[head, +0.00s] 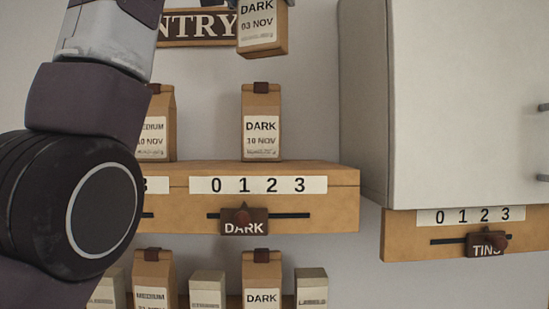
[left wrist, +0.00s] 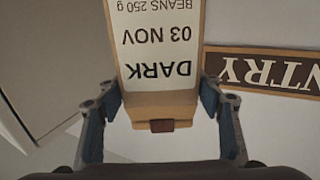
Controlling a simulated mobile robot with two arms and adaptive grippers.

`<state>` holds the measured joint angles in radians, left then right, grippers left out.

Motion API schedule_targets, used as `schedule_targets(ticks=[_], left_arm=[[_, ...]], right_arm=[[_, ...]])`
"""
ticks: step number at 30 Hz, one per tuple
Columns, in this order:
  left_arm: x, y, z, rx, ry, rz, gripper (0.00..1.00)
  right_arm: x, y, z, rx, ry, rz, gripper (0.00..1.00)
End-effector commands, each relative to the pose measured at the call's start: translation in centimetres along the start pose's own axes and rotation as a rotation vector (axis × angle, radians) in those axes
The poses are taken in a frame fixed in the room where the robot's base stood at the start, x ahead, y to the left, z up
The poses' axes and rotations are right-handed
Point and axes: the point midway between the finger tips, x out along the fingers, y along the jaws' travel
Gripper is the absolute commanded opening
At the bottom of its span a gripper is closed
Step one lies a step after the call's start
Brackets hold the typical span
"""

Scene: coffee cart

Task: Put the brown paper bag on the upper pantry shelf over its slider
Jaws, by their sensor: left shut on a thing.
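The brown paper bag (head: 262,30) labelled DARK 03 NOV is held high, at the top edge of the head view and cut off there. In the left wrist view the bag (left wrist: 160,60) appears upside down. My left gripper (left wrist: 158,100) is shut on it, one finger on each side. The upper pantry shelf (head: 345,178) is below the bag. A DARK 10 NOV bag (head: 261,120) stands upright on it. The DARK slider (head: 243,222) on the shelf front has its pointer near 1. My right gripper is not in view.
A MEDIUM bag (head: 158,125) stands left of the DARK one, partly behind my left arm. Bags and small boxes stand on the lower shelf. A white cabinet (head: 440,100) is on the right, with a TINS slider (head: 487,245) beneath. The shelf top right of the DARK bag is clear.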

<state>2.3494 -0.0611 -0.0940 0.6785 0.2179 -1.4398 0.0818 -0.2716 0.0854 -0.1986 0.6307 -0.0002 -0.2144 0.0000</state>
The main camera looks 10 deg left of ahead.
Motion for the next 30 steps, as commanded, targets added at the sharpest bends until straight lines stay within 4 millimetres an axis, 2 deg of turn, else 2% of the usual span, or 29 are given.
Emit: schedule_targets(ticks=[1,6,10,14,22,26,30], left_arm=[[0.0,0.0,0.6,0.0,0.003,0.0,0.28],[0.1,0.0,3.8,0.0,0.003,0.0,0.28],[0.1,0.0,6.4,0.0,0.001,0.0,0.28],[0.1,0.0,8.8,0.001,0.001,0.0,0.28],[0.1,0.0,13.8,0.0,0.001,0.0,0.28],[0.1,0.0,15.4,0.0,0.0,-0.001,0.28],[0.0,0.0,16.3,-0.001,0.002,-0.001,0.28]], right_arm=[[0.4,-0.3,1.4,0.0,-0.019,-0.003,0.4],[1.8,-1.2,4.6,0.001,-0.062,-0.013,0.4],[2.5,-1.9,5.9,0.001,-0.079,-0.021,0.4],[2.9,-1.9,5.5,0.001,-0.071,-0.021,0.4],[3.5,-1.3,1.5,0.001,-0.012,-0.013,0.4],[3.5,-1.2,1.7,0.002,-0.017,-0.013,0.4],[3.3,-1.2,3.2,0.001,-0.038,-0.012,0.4]])
